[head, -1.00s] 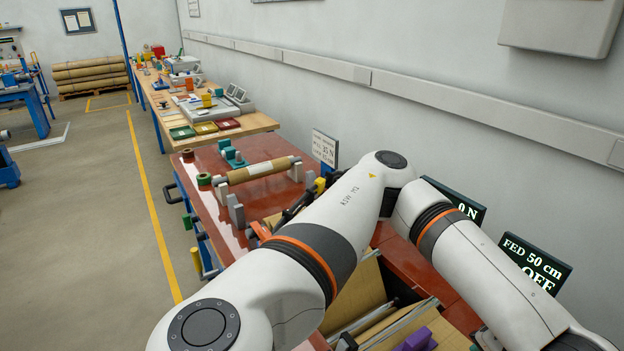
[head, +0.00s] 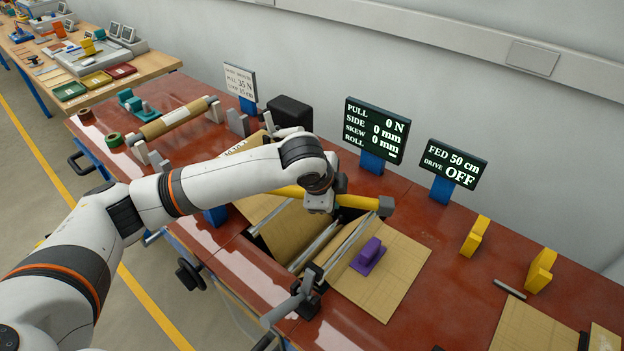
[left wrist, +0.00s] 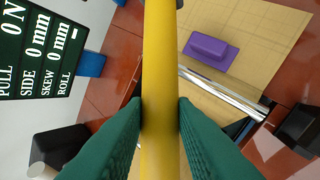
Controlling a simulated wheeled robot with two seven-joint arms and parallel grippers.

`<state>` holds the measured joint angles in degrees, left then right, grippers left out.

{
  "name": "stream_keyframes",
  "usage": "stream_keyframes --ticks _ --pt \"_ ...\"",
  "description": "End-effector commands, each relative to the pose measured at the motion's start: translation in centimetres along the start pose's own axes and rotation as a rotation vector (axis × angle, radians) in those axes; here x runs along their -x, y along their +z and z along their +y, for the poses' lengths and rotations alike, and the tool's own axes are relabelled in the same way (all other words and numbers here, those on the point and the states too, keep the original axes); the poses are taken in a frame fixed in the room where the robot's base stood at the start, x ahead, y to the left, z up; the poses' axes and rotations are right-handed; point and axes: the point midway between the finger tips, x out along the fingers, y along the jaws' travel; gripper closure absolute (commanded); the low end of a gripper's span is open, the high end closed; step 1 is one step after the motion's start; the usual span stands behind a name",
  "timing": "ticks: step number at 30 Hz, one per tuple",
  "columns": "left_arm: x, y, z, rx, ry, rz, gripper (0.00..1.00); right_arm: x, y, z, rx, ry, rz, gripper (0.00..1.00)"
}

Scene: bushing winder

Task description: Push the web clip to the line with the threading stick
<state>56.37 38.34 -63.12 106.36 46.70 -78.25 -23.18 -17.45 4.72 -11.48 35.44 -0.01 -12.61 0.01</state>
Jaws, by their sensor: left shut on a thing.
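The yellow threading stick (head: 355,201) has a dark grey end and lies across above the machine. My left gripper (left wrist: 160,112) is shut on it, with the green fingers on both sides of the stick in the left wrist view (left wrist: 160,50). In the head view my left wrist hides most of the fingers. A purple block (head: 369,256), which looks like the web clip, sits on the tan web (head: 400,280); it also shows in the left wrist view (left wrist: 209,47). The stick is apart from it. Faint lines mark the web. My right gripper is not in view.
Shiny rollers (head: 314,245) cross the web beside the purple block. Two display panels (head: 376,131) (head: 458,162) stand behind. Yellow blocks (head: 474,236) (head: 541,270) and a small grey bar (head: 510,289) lie on the red table (head: 440,225). A brown roll (head: 176,117) is mounted at the left.

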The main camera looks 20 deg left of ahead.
Motion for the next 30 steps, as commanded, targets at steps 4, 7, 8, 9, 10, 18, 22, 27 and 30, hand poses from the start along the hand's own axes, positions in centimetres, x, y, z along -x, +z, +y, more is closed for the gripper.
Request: stream_keyframes --ticks 4,7,8,9,10,18,22,27,30 --pt "-1.9 -1.7 2.0 -0.203 -0.057 -0.083 1.0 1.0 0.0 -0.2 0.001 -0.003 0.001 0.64" --pt "-3.0 -3.1 3.0 -0.327 -0.083 -0.127 1.0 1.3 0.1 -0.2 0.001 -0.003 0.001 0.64" --pt "-3.4 -3.5 3.2 -0.358 -0.09 -0.14 1.0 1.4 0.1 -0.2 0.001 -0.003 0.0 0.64" --pt "-3.8 -4.1 3.5 -0.398 -0.097 -0.154 1.0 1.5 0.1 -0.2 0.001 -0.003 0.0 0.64" --pt "-4.0 -4.5 3.7 -0.424 -0.101 -0.162 1.0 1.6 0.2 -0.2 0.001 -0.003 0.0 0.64" --pt "-5.3 -6.5 4.2 -0.55 -0.12 -0.203 1.0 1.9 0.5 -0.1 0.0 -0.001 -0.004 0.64" --pt "-5.4 -6.6 4.2 -0.556 -0.12 -0.204 1.0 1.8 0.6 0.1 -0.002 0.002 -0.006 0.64" --pt "-5.4 -6.6 4.2 -0.556 -0.119 -0.203 1.0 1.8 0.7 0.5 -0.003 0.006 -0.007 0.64" --pt "-5.3 -6.7 4.2 -0.557 -0.114 -0.209 1.0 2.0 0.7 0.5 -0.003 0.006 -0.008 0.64"
